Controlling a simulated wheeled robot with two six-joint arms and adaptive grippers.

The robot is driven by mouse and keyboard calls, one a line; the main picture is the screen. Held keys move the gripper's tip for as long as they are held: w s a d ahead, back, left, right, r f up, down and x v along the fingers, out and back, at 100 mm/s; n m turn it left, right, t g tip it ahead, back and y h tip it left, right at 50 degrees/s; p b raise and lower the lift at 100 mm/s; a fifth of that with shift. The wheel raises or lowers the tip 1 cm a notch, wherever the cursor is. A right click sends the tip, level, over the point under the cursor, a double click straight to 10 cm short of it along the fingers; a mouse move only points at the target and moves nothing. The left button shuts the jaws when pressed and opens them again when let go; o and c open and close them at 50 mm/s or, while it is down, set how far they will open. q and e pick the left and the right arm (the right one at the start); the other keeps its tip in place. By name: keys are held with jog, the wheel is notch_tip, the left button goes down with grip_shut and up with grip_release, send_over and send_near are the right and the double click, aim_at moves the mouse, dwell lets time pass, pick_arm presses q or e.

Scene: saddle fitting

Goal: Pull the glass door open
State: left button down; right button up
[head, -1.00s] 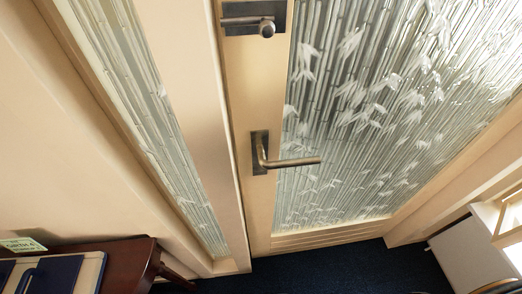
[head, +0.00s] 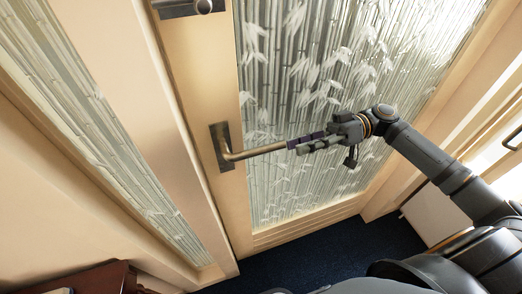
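The glass door (head: 310,90) has a light wood frame and a pane patterned with bamboo stems and leaves. It looks closed in its frame. A brass-coloured lever handle (head: 254,151) sticks out to the right from a dark plate on the door's left stile. My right gripper (head: 304,145) reaches in from the right, with its fingers at the free end of the lever. The fingers overlap the lever's tip; whether they are shut on it is too small to tell. My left gripper is out of view.
A dark lock fitting (head: 188,7) sits higher on the stile. A narrow patterned glass side panel (head: 95,130) stands left of the door. Dark blue carpet (head: 300,262) lies below. A brown wooden furniture top (head: 85,280) shows at the lower left, and a white cabinet (head: 432,215) at the right.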

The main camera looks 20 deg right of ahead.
jog(key=r, duration=0.2)
send_near(239, 157)
jog(key=a, duration=0.2)
jog(key=a+f, duration=0.1)
jog(key=a, duration=0.2)
jog(key=shift+w+a, duration=0.1)
jog(key=shift+w, duration=0.1)
jog(key=shift+c, duration=0.4)
grip_shut()
